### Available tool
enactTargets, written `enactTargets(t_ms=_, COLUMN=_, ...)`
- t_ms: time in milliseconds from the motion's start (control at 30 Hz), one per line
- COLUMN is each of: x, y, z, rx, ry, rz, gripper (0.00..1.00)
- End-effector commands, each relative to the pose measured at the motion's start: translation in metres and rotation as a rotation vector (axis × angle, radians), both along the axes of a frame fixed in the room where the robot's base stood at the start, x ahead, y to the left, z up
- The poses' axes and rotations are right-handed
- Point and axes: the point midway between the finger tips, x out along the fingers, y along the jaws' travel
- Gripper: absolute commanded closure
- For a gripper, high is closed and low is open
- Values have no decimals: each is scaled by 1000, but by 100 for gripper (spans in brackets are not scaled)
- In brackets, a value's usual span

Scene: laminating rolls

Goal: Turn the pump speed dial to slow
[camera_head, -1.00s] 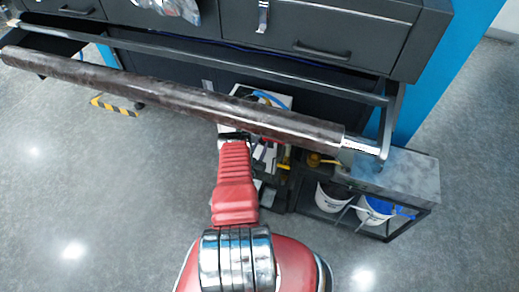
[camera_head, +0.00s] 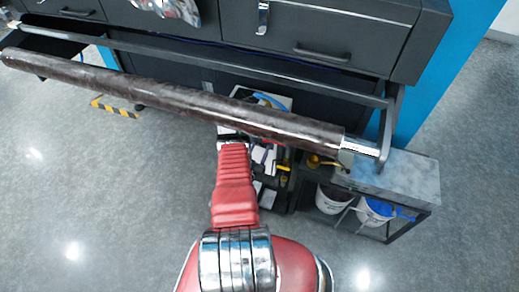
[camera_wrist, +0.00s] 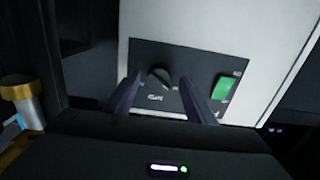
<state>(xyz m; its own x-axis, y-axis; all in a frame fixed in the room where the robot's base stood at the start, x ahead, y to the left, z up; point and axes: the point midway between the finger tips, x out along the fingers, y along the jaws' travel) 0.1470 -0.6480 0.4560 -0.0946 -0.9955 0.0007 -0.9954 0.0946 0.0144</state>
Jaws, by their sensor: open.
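In the wrist view, a dark round dial (camera_wrist: 159,77) sits on a black panel (camera_wrist: 190,62) set in a pale box (camera_wrist: 200,27). Small markings below the dial are too blurred to read, so its setting cannot be told. The two fingers of my gripper (camera_wrist: 161,90) are apart, one on each side of the dial in the picture. Whether they touch it cannot be told. The pale box (camera_head: 232,138) shows partly behind the roll.
A green switch (camera_wrist: 224,88) is right of the dial, close to the right finger. A brass-coloured fitting (camera_wrist: 18,92) is at the left. In the head view, a long dark roll (camera_head: 180,98) crosses above my arm. Buckets (camera_head: 375,210) stand on a low shelf at right.

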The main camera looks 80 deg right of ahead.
Motion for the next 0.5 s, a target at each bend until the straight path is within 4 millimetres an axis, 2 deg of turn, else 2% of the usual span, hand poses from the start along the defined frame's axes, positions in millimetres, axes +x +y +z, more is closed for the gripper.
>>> enactTargets(t_ms=167, x=3, y=23, z=-1, rx=2, ry=2, rz=3, gripper=50)
enactTargets(t_ms=500, x=10, y=82, z=-1, rx=1, ry=3, rz=4, gripper=50)
